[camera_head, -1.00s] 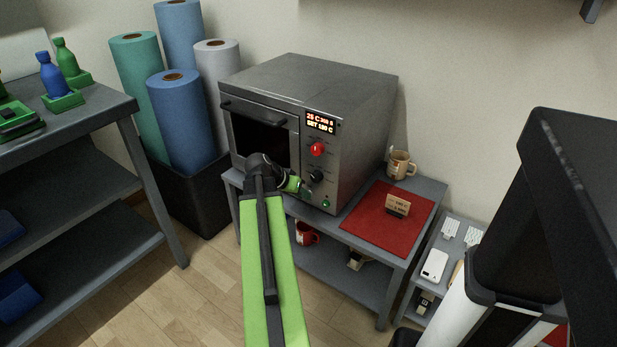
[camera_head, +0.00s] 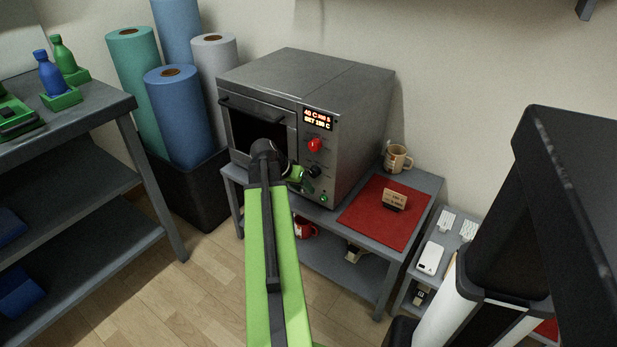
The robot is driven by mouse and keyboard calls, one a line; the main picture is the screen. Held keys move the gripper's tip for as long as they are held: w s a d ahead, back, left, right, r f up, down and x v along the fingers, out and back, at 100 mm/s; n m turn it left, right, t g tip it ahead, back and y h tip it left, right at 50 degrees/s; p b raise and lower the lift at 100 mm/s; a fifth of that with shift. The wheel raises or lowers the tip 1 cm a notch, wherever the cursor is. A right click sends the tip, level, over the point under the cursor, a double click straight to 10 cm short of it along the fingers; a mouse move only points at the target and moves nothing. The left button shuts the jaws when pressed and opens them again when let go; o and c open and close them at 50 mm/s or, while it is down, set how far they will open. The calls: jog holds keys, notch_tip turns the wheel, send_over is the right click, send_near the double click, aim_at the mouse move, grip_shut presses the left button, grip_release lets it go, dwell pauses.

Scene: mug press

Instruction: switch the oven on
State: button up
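The grey oven (camera_head: 350,125) stands on a small grey table against the wall. Its front has a dark window with a handle, a lit display (camera_head: 319,119), a red knob (camera_head: 315,145), a black knob (camera_head: 315,171) and a small green-lit button (camera_head: 323,198). The display's upper line seems to read 40 C; the lower line shows a set temperature. My gripper (camera_head: 304,182) is at the oven's front, just left of and below the black knob. My wrist hides part of the front. I cannot tell whether the fingers touch anything or are apart.
A red mat (camera_head: 370,222) with a small sign (camera_head: 395,199) lies right of the oven, with a tan mug (camera_head: 397,159) behind it. A red mug (camera_head: 305,228) is on the shelf below. Fabric rolls (camera_head: 182,115) stand left; a workbench (camera_head: 75,118) is farther left.

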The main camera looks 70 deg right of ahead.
jog(key=shift+w, duration=0.1)
jog(key=p+v, duration=1.4)
jog(key=v, duration=0.3)
jog(key=shift+r+p, duration=0.2)
jog(key=shift+p, duration=0.15)
jog(key=shift+w+a, duration=0.1)
jog(key=shift+a, duration=0.05)
